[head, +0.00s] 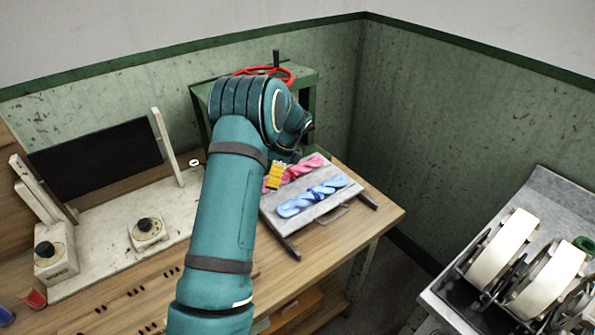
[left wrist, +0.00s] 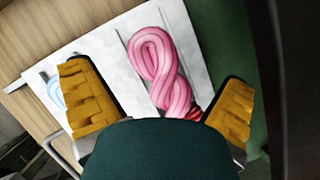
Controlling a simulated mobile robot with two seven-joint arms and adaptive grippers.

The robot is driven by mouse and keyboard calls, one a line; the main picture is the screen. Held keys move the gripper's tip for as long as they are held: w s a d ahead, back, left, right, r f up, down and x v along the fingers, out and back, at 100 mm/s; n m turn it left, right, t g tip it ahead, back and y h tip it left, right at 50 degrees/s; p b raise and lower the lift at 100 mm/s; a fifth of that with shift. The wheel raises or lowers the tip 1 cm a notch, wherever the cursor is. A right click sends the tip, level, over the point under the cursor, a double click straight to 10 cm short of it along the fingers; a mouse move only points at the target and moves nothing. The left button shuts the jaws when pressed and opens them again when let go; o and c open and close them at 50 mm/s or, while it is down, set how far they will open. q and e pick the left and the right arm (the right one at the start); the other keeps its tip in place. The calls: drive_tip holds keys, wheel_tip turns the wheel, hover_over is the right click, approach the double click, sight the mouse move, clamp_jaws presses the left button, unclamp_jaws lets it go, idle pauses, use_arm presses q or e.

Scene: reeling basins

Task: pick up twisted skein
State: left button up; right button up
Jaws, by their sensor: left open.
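A pink twisted skein (head: 307,166) lies on a pale grey tray (head: 322,211) on the wooden table, partly hidden by my left arm in the head view. A light blue twisted skein (head: 312,196) lies beside it, nearer the front. My left gripper (head: 274,176) is over the tray at the pink skein. In the left wrist view its yellow fingers (left wrist: 157,88) are open, with the pink skein (left wrist: 160,65) showing between them. The blue skein (left wrist: 56,92) shows partly behind the left finger. Contact with the pink skein cannot be told. My right gripper is not in view.
A green stand with a red handwheel (head: 264,72) stands behind the tray. A white device with a dark panel (head: 97,158) occupies the table's left side. A metal bench with white reels (head: 502,247) is at the right. The table's front right corner (head: 378,227) is clear.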

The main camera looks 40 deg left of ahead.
use_arm(q)
drive_tip(key=x, duration=0.3)
drive_tip(key=shift+f, duration=0.4)
drive_tip(key=c, duration=1.1)
drive_tip(key=shift+r, duration=0.1)
